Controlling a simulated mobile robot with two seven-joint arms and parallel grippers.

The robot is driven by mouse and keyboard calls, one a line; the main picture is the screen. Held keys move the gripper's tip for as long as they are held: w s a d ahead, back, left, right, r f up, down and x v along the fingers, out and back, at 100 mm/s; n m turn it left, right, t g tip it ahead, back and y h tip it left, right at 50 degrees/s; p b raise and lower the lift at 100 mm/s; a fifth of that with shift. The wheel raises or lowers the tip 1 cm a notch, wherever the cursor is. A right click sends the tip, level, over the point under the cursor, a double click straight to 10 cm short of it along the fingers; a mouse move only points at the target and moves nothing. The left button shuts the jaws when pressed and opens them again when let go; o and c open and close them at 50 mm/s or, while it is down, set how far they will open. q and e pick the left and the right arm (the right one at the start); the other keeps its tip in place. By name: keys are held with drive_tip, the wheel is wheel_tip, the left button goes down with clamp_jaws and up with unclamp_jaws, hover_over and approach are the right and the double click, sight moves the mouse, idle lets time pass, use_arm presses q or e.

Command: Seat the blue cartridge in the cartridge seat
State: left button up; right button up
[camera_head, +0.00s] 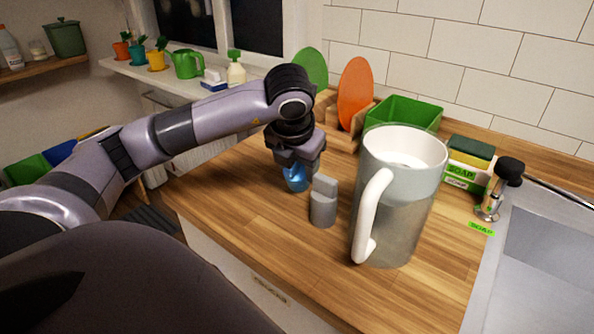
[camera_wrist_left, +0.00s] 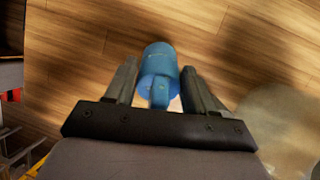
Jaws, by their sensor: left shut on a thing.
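The blue cartridge (camera_head: 296,180) hangs under my left gripper (camera_head: 299,163), above the wooden counter. In the left wrist view the cartridge (camera_wrist_left: 161,62) lies between the two fingers (camera_wrist_left: 160,88), which are shut on its narrow tab. A large clear pitcher (camera_head: 405,215) with a white handle stands upright to the right of the gripper. A white insert (camera_head: 405,158) shows inside its open top; I cannot make out the cartridge seat itself. A grey cartridge-like piece (camera_head: 323,205) with a flat tab stands on the counter between gripper and pitcher. My right gripper is out of view.
Behind stand a green disc (camera_head: 312,68) and an orange disc (camera_head: 355,95) in wooden holders, and a green bin (camera_head: 403,113). A soap box with a sponge (camera_head: 468,165) and the sink (camera_head: 545,250) are at the right. The counter's front left is clear.

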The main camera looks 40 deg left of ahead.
use_arm(q)
drive_tip(key=shift+r, duration=0.2)
drive_tip(key=shift+c, duration=1.4)
drive_tip(key=shift+r, duration=0.35)
wheel_tip(320, 180, up, 9)
drive_tip(key=shift+f+p, duration=0.1)
drive_tip(key=shift+p, duration=0.35)
wheel_tip(320, 180, up, 10)
drive_tip(key=p, duration=0.4)
